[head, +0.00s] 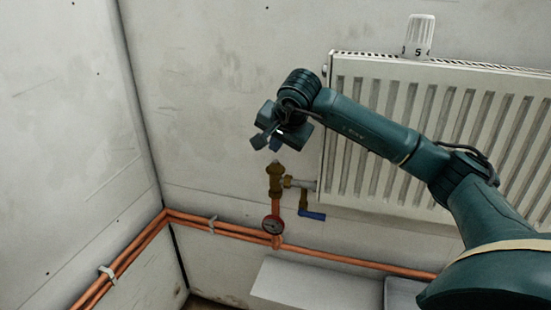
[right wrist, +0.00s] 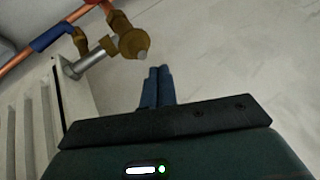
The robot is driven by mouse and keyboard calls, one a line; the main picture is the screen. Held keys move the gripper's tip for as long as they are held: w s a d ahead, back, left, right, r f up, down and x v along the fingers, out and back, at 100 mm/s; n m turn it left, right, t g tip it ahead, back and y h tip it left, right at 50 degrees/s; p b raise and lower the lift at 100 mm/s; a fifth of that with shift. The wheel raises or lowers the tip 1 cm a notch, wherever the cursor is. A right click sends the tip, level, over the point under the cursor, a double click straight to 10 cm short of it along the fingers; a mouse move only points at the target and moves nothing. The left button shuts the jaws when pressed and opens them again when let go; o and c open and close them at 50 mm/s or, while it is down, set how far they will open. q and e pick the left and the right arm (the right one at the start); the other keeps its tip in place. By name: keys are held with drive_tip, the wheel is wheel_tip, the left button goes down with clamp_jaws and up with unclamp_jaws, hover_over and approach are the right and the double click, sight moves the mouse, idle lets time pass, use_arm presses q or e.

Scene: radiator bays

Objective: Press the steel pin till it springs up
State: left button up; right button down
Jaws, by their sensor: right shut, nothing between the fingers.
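The brass valve (head: 275,178) stands upright on a copper pipe at the left of the radiator. In the right wrist view the valve (right wrist: 131,40) shows end-on, with a small grey steel pin (right wrist: 142,55) at its tip. The pin is too small to make out in the head view, so I cannot tell how far it stands out. My right gripper (head: 267,141) is just above the valve top, apart from it. In the right wrist view its two fingers (right wrist: 158,70) are together with nothing between them. My left gripper is not in view.
A white radiator (head: 400,185) is on the right, with a white thermostat head (head: 419,36) on top. The wall left of the valve is clear.

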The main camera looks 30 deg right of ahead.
sight(276, 163)
wheel_tip(276, 163, up, 4)
drive_tip(key=p, duration=0.3)
drive_tip(key=shift+r, duration=0.15)
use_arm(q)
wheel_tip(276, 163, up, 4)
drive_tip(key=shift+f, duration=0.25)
